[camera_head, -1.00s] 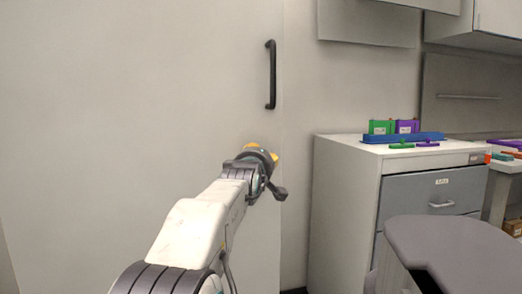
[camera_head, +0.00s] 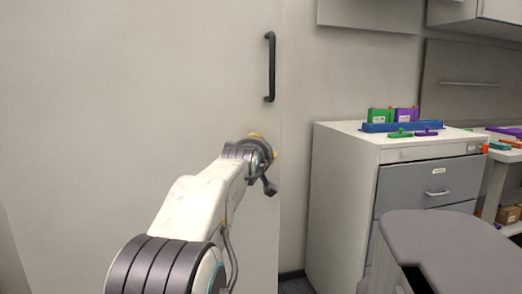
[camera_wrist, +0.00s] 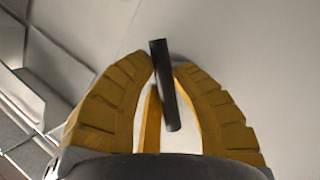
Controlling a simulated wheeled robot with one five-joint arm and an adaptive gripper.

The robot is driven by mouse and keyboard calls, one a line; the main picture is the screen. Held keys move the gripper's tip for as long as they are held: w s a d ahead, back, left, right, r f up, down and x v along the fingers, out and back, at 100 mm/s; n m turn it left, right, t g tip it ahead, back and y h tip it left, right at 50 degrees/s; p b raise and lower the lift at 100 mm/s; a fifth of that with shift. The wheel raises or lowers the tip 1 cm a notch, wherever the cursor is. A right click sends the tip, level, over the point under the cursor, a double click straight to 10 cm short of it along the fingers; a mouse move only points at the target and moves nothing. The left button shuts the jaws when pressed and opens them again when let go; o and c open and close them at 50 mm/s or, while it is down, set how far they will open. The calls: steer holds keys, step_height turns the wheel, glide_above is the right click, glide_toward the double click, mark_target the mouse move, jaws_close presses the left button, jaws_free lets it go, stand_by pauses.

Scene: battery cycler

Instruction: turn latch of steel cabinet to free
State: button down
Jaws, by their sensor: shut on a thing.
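The steel cabinet (camera_head: 110,90) is a large pale grey door face filling the left of the head view. A black vertical bar handle (camera_head: 270,66) is on it near its right edge. My gripper (camera_head: 264,143) is at the door below that handle, with yellow fingertips showing. In the wrist view, the yellow fingers of my gripper (camera_wrist: 162,80) close around a dark, slim bar, the latch (camera_wrist: 165,85). The latch is slightly tilted there. In the head view my arm and gripper hide the latch.
A grey drawer cabinet (camera_head: 345,185) stands to the right, with a blue tray (camera_head: 400,127) and green and purple blocks on top. A grey rounded surface (camera_head: 450,240) is at the lower right. A narrow floor gap lies between the two cabinets.

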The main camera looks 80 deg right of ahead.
steer(key=shift+r, duration=0.1)
steer(key=c, duration=1)
jaws_free()
steer(key=a, duration=0.4)
steer(key=a+r, duration=0.1)
steer(key=a, duration=0.7)
steer(key=shift+w+r, duration=0.25)
steer(key=shift+w, duration=0.05)
